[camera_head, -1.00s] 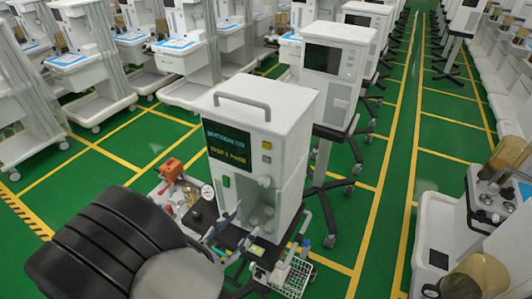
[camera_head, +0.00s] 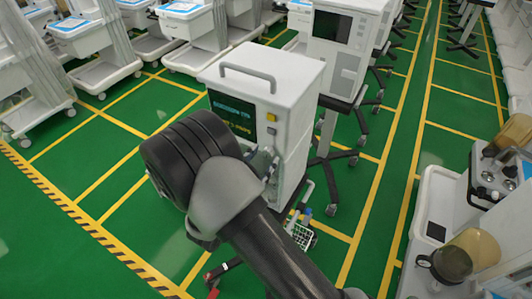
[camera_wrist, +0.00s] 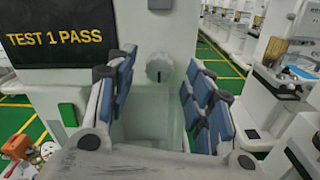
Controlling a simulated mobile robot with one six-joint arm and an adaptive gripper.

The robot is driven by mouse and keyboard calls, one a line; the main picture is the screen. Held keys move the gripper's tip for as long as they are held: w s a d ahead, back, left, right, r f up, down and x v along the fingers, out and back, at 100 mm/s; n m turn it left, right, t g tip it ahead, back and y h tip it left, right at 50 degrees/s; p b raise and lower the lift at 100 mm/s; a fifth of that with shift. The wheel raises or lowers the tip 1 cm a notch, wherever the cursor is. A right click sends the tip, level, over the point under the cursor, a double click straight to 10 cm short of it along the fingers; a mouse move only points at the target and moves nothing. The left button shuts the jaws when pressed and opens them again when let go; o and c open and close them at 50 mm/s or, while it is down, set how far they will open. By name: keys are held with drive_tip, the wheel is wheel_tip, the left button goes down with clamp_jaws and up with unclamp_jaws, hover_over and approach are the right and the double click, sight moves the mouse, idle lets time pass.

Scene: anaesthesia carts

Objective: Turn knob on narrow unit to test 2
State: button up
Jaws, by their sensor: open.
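The narrow unit (camera_head: 296,118) is a white box with a top handle, standing in front of my arm. Its dark screen (camera_wrist: 62,36) reads TEST 1 PASS in the wrist view. My gripper (camera_wrist: 160,84) is open and empty, with one finger on either side of the knob. In the head view my gripper (camera_head: 264,163) is close to the unit's front, and my arm hides the knob and lower front.
A wire basket (camera_head: 301,236) is low at the unit's right. A taller monitor cart (camera_head: 340,50) stands behind. Green floor is open to the left.

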sight(268, 152)
drive_tip(key=shift+x, duration=1.45)
drive_tip(key=shift+c, duration=0.3)
drive_tip(key=c, duration=1)
